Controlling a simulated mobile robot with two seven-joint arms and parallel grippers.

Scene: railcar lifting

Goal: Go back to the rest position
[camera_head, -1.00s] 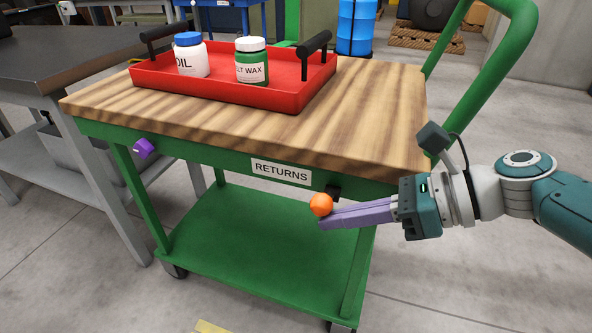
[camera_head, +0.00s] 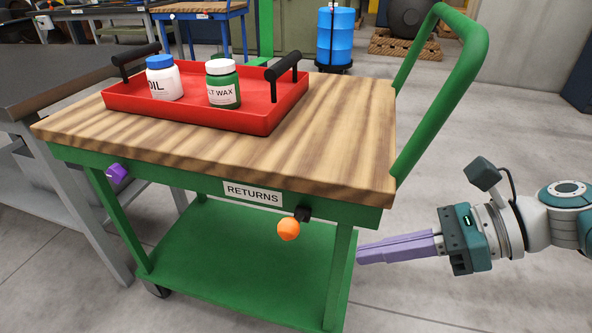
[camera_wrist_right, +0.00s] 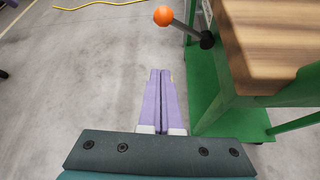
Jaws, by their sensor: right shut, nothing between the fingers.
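My right gripper (camera_head: 362,254) is shut and empty, its purple fingers together, beside the right front leg of the green cart. In the right wrist view its fingers (camera_wrist_right: 159,76) point over bare floor, left of the cart. An orange ball knob (camera_head: 288,229) on a black mount sticks out from the cart's front, to the left of the fingertips and apart from them. The knob (camera_wrist_right: 164,16) also shows in the right wrist view, on a grey rod. My left gripper is not in view.
The cart's wooden top (camera_head: 340,130) carries a red tray (camera_head: 215,114) with an oil jar (camera_head: 164,82) and a wax jar (camera_head: 222,88). A purple knob (camera_head: 117,172) is on the cart's left front. A grey table (camera_head: 40,85) stands left. The floor at right is clear.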

